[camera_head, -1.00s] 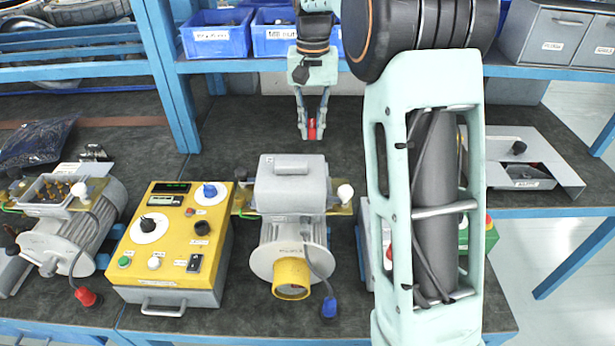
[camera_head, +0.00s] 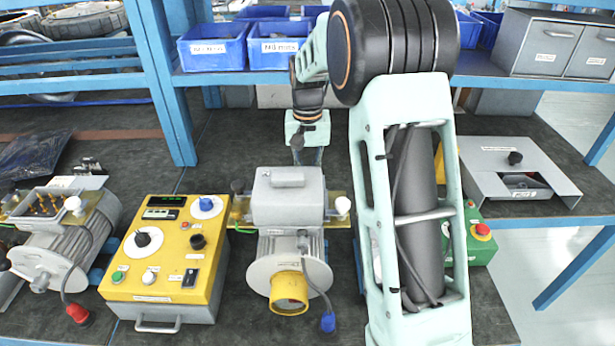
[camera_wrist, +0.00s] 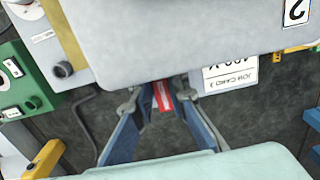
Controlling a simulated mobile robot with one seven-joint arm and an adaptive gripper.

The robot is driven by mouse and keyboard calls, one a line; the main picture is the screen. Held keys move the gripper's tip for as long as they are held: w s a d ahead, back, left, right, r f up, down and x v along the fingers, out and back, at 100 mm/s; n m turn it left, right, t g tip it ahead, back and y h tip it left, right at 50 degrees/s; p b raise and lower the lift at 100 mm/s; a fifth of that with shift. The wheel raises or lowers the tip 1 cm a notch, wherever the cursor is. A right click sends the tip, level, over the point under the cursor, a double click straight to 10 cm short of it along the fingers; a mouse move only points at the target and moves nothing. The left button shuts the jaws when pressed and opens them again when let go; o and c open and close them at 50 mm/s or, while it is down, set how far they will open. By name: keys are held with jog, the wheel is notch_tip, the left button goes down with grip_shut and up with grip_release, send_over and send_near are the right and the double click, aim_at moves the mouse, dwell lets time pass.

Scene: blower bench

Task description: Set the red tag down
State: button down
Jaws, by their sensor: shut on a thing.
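The red tag (camera_wrist: 162,96) shows in the wrist view as a small red piece with a pale stripe, between my fingertips. My gripper (camera_wrist: 160,103) is shut on it. In the head view my gripper (camera_head: 308,160) points down behind the grey cover of the middle blower (camera_head: 289,200), over the dark bench top. The fingertips and the tag are hidden there by that cover. I cannot tell whether the tag touches the bench.
A white job card (camera_wrist: 230,76) lies beside the fingers in the wrist view. The yellow control box (camera_head: 165,250) stands left of the blower. A grey bracket-like housing (camera_head: 520,180) stands at the right. Blue bins (camera_head: 280,45) are on the shelf behind.

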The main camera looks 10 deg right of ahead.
jog(key=shift+f, duration=0.1)
jog(key=c, duration=1.9)
grip_release()
notch_tip(320, 180, up, 12)
jog(key=shift+s+d, duration=0.1)
jog(key=shift+s, duration=0.05)
